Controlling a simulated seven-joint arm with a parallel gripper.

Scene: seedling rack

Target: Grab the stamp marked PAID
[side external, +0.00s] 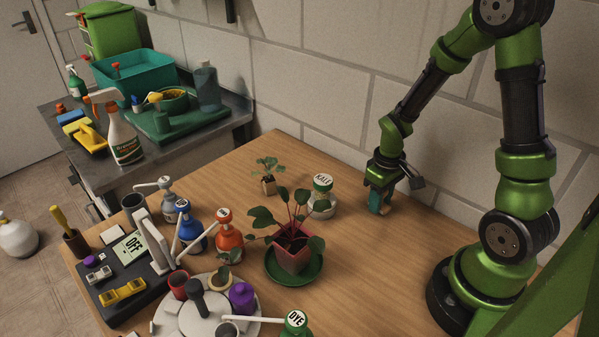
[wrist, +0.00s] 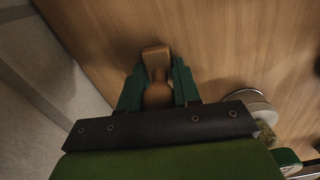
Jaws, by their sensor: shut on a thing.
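My gripper (side external: 380,197) is low over the bare wood near the back wall, at the right of the table. In the wrist view its two green fingers are shut on a wooden stamp (wrist: 157,62), one on each side of its rounded handle. The stamp's squared end points away from the camera. In the side view only a little of the stamp shows, between and below the fingers. I see no PAID marking; the marked face is hidden. I cannot tell whether the stamp touches the table.
A jar labelled KALE (side external: 323,187) on a small dish stands just left of my gripper. A small seedling pot (side external: 268,185) and a plant in a red pot (side external: 291,255) stand further left. Bottles and a scale (side external: 125,275) crowd the left side. The wood at front right is clear.

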